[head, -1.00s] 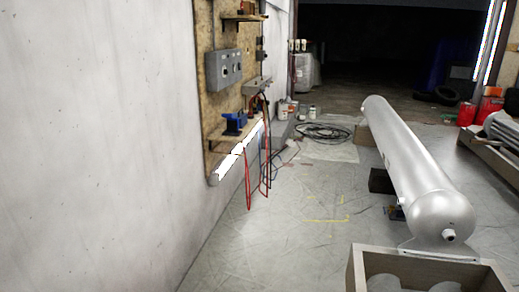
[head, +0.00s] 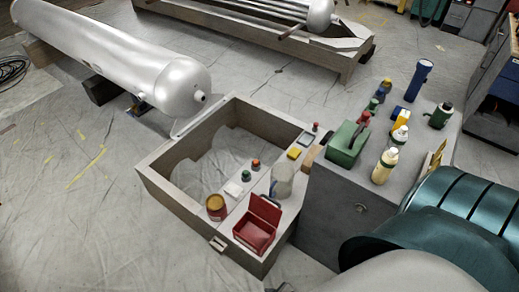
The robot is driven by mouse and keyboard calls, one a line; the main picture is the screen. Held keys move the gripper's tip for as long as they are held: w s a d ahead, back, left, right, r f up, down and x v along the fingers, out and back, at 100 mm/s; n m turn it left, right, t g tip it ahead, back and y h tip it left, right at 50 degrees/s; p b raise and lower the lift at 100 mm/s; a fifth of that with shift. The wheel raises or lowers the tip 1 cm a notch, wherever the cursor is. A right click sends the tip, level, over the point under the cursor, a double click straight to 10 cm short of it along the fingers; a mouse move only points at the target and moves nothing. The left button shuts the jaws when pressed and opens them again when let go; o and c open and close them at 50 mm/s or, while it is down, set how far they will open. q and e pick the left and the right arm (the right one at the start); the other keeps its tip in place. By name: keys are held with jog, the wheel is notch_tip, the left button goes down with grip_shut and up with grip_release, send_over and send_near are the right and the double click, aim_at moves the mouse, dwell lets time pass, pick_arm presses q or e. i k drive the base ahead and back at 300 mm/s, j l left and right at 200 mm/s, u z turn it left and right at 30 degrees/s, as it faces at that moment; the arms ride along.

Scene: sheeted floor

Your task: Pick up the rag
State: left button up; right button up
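No rag can be made out for certain. Neither of my grippers is in view.
The open wooden frame (head: 176,197) holds a red open box (head: 257,223), a can (head: 216,206) and a clear jar (head: 282,180) on its plank. A grey cabinet (head: 326,205) beside it carries a green toolbox (head: 347,144) and bottles (head: 384,166).

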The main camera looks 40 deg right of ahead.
aim_at(232, 190)
jog(key=i+j+z, duration=0.2)
jog(key=z, duration=0.15)
jog(key=i+j+z, duration=0.15)
jog(key=j+z, duration=0.2)
jog(key=i+j+z, duration=0.15)
jog(key=j+z, duration=0.2)
jog(key=i+j+z, duration=0.1)
jog(key=j+z, duration=0.5)
jog(key=j, duration=0.4)
